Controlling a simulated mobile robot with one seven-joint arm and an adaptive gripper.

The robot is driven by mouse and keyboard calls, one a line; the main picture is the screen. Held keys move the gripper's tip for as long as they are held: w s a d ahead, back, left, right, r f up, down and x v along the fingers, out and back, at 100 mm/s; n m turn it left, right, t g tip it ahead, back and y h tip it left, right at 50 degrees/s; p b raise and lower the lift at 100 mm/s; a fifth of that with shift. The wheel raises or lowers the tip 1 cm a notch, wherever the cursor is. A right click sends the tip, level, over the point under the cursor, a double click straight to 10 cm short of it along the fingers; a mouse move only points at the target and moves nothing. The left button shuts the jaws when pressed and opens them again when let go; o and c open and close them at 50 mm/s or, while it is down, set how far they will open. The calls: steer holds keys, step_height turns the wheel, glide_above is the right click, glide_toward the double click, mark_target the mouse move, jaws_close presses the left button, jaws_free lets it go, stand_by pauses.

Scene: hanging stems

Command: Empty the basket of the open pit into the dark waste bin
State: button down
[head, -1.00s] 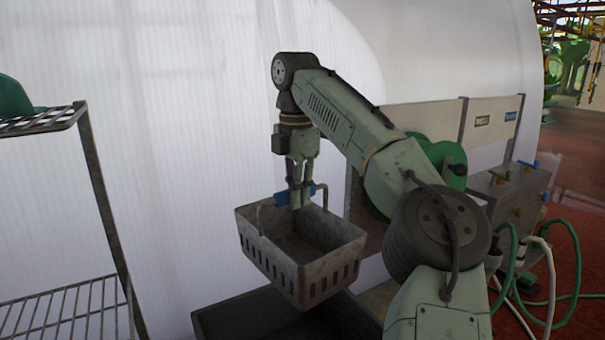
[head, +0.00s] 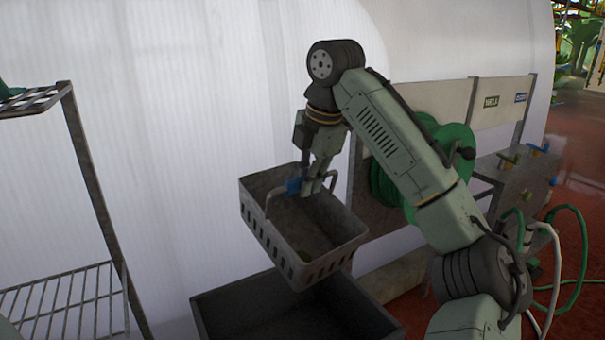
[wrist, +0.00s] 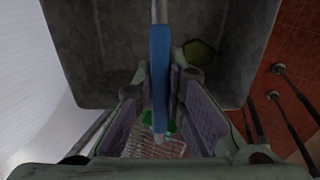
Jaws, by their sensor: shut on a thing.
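The grey slotted basket (head: 305,250) hangs in the air, tilted, with its near right side lower than its far left side. My gripper (head: 311,184) is shut on the blue grip of its handle (head: 292,186); the blue grip also runs between my fingers in the wrist view (wrist: 160,80). A small dark green thing (wrist: 199,53) lies inside the basket in the wrist view. The dark waste bin (head: 225,318) stands below the basket, its open top partly in view, its lower part cut off by the frame. The open pit is not in view.
A metal wire rack (head: 75,310) stands at the left. A green hose reel (head: 400,180) and a panel with valves (head: 525,175) stand at the right, with green and white hoses (head: 580,262). A white wall (head: 180,120) is close behind.

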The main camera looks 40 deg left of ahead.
steer(key=s+d+f+t+y, duration=0.1)
steer(key=d+f+t+y, duration=0.1)
steer(key=d+y, duration=0.35)
steer(key=t+y, duration=0.1)
steer(key=y, duration=0.5)
glide_above(331, 269)
steer(key=f, duration=0.6)
steer(key=shift+a, duration=0.2)
steer(key=f+y+b, duration=0.1)
steer(key=b, duration=0.2)
steer(key=f+y+b, duration=0.1)
steer(key=y+b, duration=0.1)
steer(key=b, duration=0.1)
steer(key=shift+s+d+f+t+b, duration=0.1)
steer(key=shift+d+f+t+b, duration=0.2)
steer(key=shift+d+t+b, duration=0.1)
steer(key=f+y+b, duration=0.2)
steer(key=b, duration=0.5)
steer(key=a+f+t+y+b, duration=0.1)
steer(key=f+y+b, duration=0.1)
steer(key=b, duration=0.6)
steer(key=f+y+b, duration=0.1)
steer(key=y+b, duration=0.1)
steer(key=b, duration=0.6)
steer(key=shift+w+a+f+t, duration=0.25)
steer(key=shift+a+f+t, duration=0.1)
steer(key=shift+f+t, duration=0.05)
steer(key=shift+y+b, duration=0.25)
steer(key=shift+b, duration=0.2)
steer(key=shift+r, duration=0.1)
